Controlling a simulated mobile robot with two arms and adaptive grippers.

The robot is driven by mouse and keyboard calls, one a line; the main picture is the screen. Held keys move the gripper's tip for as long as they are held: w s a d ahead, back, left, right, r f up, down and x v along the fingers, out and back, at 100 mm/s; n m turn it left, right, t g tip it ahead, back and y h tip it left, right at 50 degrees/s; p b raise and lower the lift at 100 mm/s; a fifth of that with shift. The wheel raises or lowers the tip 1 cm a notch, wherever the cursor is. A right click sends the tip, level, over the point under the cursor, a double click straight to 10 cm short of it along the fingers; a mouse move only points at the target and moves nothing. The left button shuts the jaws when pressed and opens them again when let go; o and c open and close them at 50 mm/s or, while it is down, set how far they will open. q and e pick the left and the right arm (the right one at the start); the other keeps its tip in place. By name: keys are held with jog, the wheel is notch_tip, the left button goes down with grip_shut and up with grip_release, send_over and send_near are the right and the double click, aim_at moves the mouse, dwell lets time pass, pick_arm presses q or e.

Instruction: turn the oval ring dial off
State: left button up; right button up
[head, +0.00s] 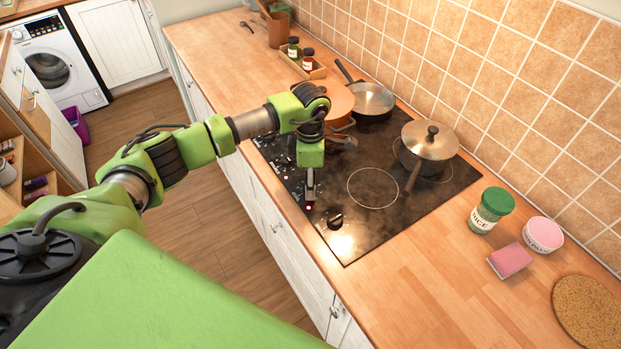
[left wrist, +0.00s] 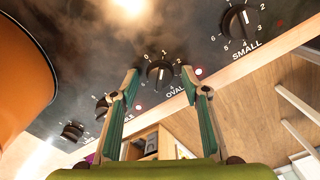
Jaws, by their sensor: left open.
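The oval ring dial (left wrist: 160,73) is a black knob with white numbers and the label OVAL, seen in the left wrist view. Its white mark looks roughly upright in that view, but I cannot tell the exact setting. A red light (left wrist: 198,72) glows beside it. My left gripper (left wrist: 166,84) is open, with its two fingertips on either side of the dial; I cannot tell whether they touch it. In the head view my left gripper (head: 309,198) is low over the hob's front edge and hides the oval dial. My right gripper is not in view.
The SMALL dial (left wrist: 240,20) is to the right, and it also shows in the head view (head: 335,220). Other dials (left wrist: 72,131) lie to the left. An orange pot (head: 338,102), a pan (head: 371,98) and a lidded pot (head: 430,139) stand on the hob (head: 372,217).

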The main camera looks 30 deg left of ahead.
pick_arm(q)
jog(key=c, duration=1.1)
jog(key=shift+n, duration=0.3)
jog(key=shift+f+n+b, duration=0.1)
jog(key=shift+n+b, duration=0.7)
jog(key=shift+b, duration=0.05)
jog(key=n+b, duration=0.1)
jog(key=n, duration=0.1)
jog(key=shift+n, duration=0.3)
jog(key=shift+w+n+b, duration=0.1)
jog(key=shift+n+b, duration=0.9)
jog(key=shift+n, duration=1.1)
jog(key=o, duration=1.1)
